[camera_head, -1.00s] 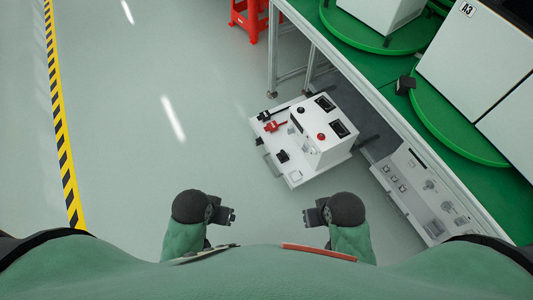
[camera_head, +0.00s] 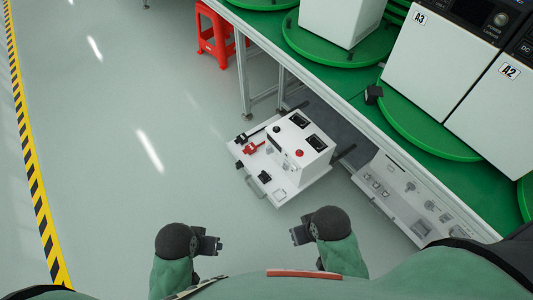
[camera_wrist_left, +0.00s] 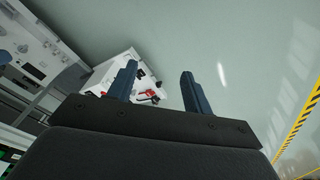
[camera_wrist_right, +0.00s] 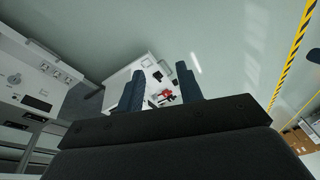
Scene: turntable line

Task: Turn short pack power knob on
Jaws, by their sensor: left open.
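A white pack unit (camera_head: 290,165) sits on a low white base plate beside the green line. It carries a red knob (camera_head: 299,153), a dark knob (camera_head: 277,129), black sockets and red and black connectors (camera_head: 254,148). I cannot tell which knob is the power knob. My left gripper (camera_head: 219,245) is open and empty over the floor, in front of the unit and apart from it. My right gripper (camera_head: 293,236) is also open and empty, nearer the unit but apart. The unit shows past the fingers in the left wrist view (camera_wrist_left: 118,108) and in the right wrist view (camera_wrist_right: 140,92).
A second white panel unit (camera_head: 400,200) lies under the green bench at the right. White cabinets (camera_head: 440,55) stand on green turntables (camera_head: 405,125) above. A red stool (camera_head: 215,38) stands at the back. The floor left of the unit is clear up to the yellow-black stripe (camera_head: 38,190).

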